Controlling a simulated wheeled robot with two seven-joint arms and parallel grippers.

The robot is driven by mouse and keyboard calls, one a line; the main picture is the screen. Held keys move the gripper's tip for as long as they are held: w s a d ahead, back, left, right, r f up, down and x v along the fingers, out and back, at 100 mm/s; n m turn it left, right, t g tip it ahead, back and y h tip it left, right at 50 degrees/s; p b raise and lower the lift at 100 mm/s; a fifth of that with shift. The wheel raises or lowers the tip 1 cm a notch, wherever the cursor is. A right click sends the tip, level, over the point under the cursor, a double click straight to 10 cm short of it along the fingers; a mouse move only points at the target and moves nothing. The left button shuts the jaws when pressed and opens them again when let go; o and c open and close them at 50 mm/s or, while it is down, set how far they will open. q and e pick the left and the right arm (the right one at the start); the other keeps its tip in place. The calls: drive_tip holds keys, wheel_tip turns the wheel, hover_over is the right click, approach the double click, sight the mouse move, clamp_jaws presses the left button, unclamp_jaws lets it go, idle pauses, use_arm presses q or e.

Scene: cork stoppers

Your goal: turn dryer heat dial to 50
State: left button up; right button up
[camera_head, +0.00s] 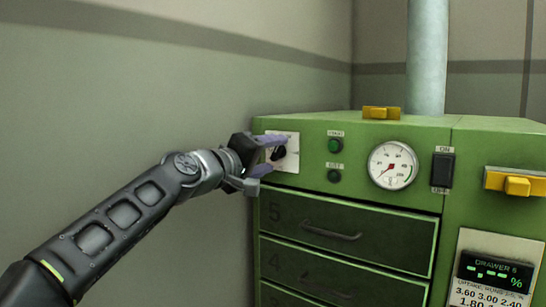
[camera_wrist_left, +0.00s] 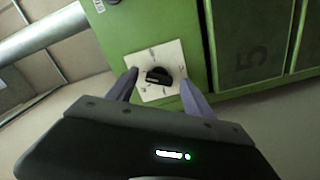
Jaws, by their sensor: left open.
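The heat dial is a black knob (camera_wrist_left: 158,75) on a square white plate (camera_wrist_left: 171,56) with small marks around it. In the head view the knob (camera_head: 279,152) is at the upper left of the green dryer (camera_head: 312,179), partly hidden by my left gripper (camera_head: 268,156). My left gripper is open, its purple fingers pointing at the plate. In the left wrist view its fingers (camera_wrist_left: 162,88) lie on either side of the knob, with gaps visible between them and it. I cannot tell whether a fingertip touches the plate. The marks are too small to read. My right gripper is out of view.
Right of the plate are a green button (camera_head: 335,145), a dark button (camera_head: 334,176), a round gauge (camera_head: 392,166) and a black switch (camera_head: 442,168). Drawers (camera_head: 345,228) with handles lie below. A grey wall (camera_head: 150,110) is at left.

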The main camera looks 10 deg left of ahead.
use_arm(q)
drive_tip(key=b+v, duration=0.1)
drive_tip(key=v, duration=0.5)
drive_tip(key=shift+s+b, duration=0.3)
drive_tip(key=shift+b, duration=0.05)
drive_tip(key=shift+a, duration=0.1)
